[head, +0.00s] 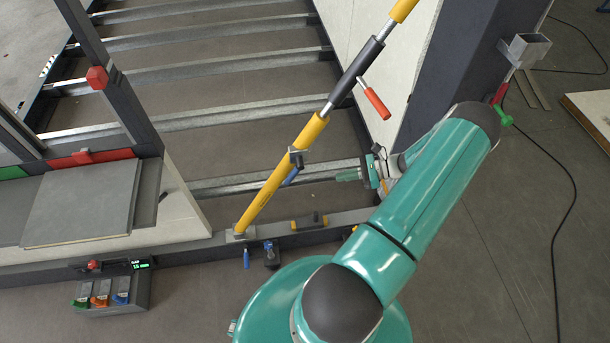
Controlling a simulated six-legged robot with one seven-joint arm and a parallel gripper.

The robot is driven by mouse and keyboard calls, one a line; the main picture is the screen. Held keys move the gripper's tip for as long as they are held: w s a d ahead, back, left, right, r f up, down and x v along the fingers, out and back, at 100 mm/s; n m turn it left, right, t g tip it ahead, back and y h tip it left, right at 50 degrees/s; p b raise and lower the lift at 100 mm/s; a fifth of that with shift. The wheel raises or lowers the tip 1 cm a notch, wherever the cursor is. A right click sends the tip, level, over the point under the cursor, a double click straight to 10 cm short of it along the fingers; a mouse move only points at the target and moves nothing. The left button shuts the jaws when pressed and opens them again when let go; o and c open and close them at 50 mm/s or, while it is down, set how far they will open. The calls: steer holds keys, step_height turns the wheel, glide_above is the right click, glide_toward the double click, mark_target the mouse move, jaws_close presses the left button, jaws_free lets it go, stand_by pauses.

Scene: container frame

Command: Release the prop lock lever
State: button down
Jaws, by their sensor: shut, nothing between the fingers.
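A yellow prop (270,188) leans up to the right from the floor rail, with a dark sleeve and bare metal tube in its upper part. A lever with a red grip (377,104) sticks out down to the right from below the sleeve. A small lever with a blue grip (290,177) hangs at the grey collar (295,157) lower on the prop. I cannot tell from the picture which one is the lock lever. My gripper (340,175) is shut and empty, pointing left, right of the blue grip and below the red one, apart from both.
Metal joists (200,73) cross the floor behind the prop. A grey box with coloured tags (112,293) stands at lower left. A yellow-and-black tool (309,222) lies on the front rail (340,224). A dark post (450,70) rises at right, with a black cable (566,215) beyond.

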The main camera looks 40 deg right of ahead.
mark_target(293, 172)
steer(key=shift+a, duration=0.15)
steer(key=w+a, duration=0.9)
steer(key=shift+a+f, duration=0.2)
steer(key=shift+f, duration=0.25)
